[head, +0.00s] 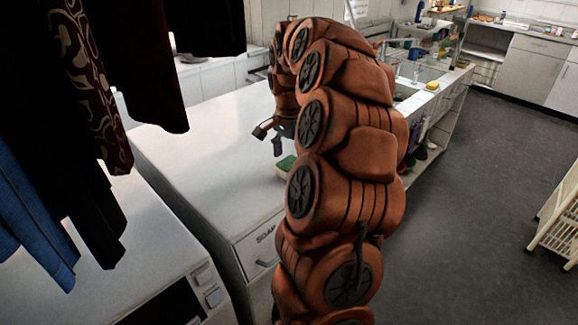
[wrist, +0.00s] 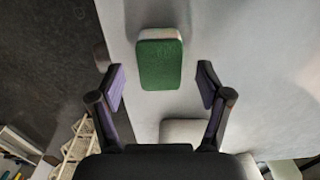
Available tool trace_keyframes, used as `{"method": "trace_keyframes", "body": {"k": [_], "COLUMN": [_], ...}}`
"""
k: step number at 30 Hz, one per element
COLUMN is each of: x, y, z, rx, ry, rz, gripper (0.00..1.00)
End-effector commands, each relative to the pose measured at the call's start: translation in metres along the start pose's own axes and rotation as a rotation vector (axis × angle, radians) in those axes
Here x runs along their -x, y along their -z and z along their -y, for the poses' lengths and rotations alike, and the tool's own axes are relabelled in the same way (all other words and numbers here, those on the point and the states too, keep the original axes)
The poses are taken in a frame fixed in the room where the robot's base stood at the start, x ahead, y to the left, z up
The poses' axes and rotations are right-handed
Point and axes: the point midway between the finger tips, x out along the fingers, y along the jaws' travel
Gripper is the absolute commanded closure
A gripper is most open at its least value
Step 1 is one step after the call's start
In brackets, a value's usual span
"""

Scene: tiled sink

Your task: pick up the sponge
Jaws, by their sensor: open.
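The sponge has a green face and a pale layer at one end. In the wrist view the sponge (wrist: 160,62) lies on a light surface, in line with the gap between my fingers and a little beyond their tips. My gripper (wrist: 160,85) is open and empty, one finger on each side. In the head view the green sponge (head: 286,164) lies on the white washing machine top, partly hidden by my arm. My gripper (head: 268,137) is above and to the left of it, apart from it.
Dark clothes (head: 100,80) hang at the upper left. A drawer marked SOAP (head: 262,240) is on the machine's front. A sink counter (head: 425,95) with a yellow sponge (head: 432,86) stands behind my arm. A cream rack (head: 555,215) stands at right; the grey floor is open.

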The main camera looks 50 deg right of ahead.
Motion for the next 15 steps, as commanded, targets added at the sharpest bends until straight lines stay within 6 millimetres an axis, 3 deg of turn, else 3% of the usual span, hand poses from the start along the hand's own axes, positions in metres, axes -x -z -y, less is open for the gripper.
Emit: {"method": "trace_keyframes", "body": {"k": [6,13,15], "x": [-0.022,-0.025,-0.025], "y": [-0.001,-0.001,-0.001], "z": [0.000,0.000,0.000], "rx": [0.001,0.001,0.001], "ry": [-0.002,-0.001,-0.001], "rz": [0.003,0.002,0.002], "gripper": [0.23,0.23,0.28]}}
